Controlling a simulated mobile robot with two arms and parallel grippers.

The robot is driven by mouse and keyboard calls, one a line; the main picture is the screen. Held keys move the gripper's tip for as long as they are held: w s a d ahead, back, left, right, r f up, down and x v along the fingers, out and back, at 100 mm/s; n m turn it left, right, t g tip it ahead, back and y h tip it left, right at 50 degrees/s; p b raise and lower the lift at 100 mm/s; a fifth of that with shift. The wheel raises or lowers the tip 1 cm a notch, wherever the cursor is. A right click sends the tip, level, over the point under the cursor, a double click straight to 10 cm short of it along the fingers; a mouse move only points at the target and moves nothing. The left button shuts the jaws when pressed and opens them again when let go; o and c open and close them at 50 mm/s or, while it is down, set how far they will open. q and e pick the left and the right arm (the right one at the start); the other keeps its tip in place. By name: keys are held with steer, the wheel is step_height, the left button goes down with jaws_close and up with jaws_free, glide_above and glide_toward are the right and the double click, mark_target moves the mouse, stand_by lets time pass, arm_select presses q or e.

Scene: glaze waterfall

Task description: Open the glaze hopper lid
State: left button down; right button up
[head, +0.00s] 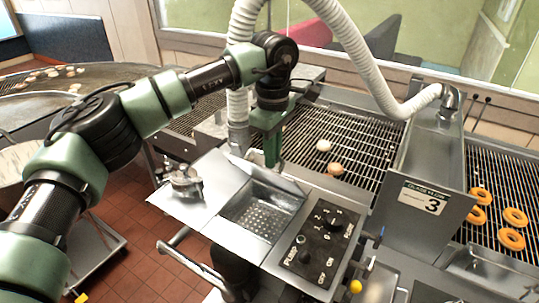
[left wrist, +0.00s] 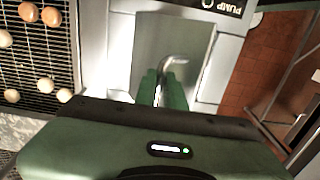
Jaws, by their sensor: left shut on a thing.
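The glaze hopper (head: 258,214) is a square metal bin with a perforated bottom, open to view in the head view. Its grey metal lid (head: 286,182) stands tilted up at the hopper's back edge. In the left wrist view the lid (left wrist: 188,48) shows as a flat grey panel with a curved metal handle (left wrist: 170,68). My left gripper (head: 271,155) is at the lid's far side in the head view. Its green fingers (left wrist: 162,88) are shut on the handle in the left wrist view. The lid's exact angle is hard to tell. My right gripper is not in view.
A control panel (head: 318,248) with knobs adjoins the hopper. A white ribbed hose (head: 352,42) arches overhead near my left arm. A wire conveyor (head: 365,145) carries doughnuts behind the hopper. A sign panel (head: 425,197) marked 3 stands at right. A metal clamp (head: 186,184) sits left of the hopper.

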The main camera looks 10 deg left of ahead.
arm_select(q)
steer(key=shift+w+d+r+p, duration=0.15)
steer(key=shift+w+r+p, duration=0.05)
steer(key=shift+w, duration=0.2)
steer(key=shift+w+d+r+p, duration=0.1)
steer(key=shift+w+r+p, duration=0.1)
steer(key=shift+w, duration=0.2)
steer(key=w, duration=0.1)
steer(key=w+d, duration=0.1)
steer(key=w, duration=0.3)
steer(key=shift+d+r, duration=0.3)
steer(key=shift+d, duration=0.1)
